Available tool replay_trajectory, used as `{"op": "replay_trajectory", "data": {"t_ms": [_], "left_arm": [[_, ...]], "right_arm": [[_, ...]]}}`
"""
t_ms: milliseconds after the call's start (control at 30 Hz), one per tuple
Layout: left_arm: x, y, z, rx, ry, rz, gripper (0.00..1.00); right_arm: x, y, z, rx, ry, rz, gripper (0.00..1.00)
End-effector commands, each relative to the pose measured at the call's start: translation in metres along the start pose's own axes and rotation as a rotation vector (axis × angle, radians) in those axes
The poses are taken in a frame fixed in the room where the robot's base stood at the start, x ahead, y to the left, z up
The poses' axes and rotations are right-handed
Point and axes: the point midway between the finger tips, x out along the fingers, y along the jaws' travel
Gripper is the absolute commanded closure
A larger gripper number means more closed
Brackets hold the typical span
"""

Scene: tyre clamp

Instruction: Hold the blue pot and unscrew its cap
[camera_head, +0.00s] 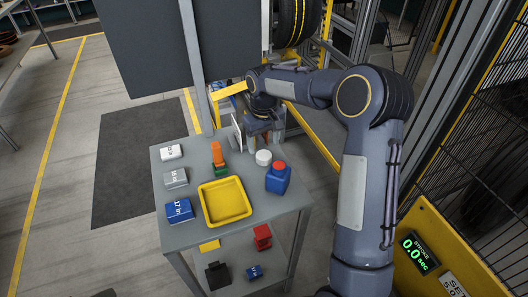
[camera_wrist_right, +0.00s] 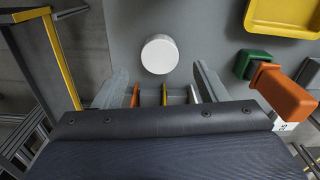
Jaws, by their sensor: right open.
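The blue pot (camera_head: 278,180) stands upright on the grey table (camera_head: 295,207), near its right edge. Its red cap (camera_head: 279,166) sits on top. My right gripper (camera_head: 262,140) is at the far edge of the table, behind and left of the pot, apart from it. In the right wrist view the right gripper (camera_wrist_right: 160,86) has its fingers spread, with nothing held between them. A white round thing (camera_wrist_right: 160,54) is just beyond the fingertips; it also shows in the head view (camera_head: 263,157), left of the pot. The pot is not in the wrist view. My left gripper is not in view.
A yellow tray (camera_head: 246,212) lies left of the pot. An orange thing (camera_head: 217,152) and a green one (camera_head: 221,170) stand behind it. White, grey and blue boxes (camera_head: 179,210) line the left side. A lower shelf holds a red thing (camera_head: 262,236).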

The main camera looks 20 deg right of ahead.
Motion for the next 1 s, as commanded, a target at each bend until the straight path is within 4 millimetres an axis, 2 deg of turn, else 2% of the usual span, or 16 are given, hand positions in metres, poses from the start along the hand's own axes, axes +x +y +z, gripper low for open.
{"op": "replay_trajectory", "data": {"t_ms": [33,200,433,533,667,800,1000], "left_arm": [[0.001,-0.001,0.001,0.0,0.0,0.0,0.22],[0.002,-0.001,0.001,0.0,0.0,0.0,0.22],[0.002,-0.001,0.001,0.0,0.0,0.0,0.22],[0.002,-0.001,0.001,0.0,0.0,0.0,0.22],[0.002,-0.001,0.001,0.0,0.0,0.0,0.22],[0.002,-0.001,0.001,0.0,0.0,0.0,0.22],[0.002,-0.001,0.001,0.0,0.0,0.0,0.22]], "right_arm": [[-0.012,0.0,-0.001,0.001,0.006,0.0,0.34],[-0.044,0.0,-0.001,-0.001,0.004,0.001,0.34],[-0.067,0.0,0.002,0.001,0.005,-0.002,0.34],[-0.08,0.001,0.016,0.006,0.026,-0.014,0.34],[-0.104,-0.001,0.055,0.022,0.087,-0.053,0.34],[-0.124,-0.009,0.114,0.051,0.17,-0.111,0.34],[-0.128,-0.03,0.198,0.107,0.292,-0.197,0.34]]}}
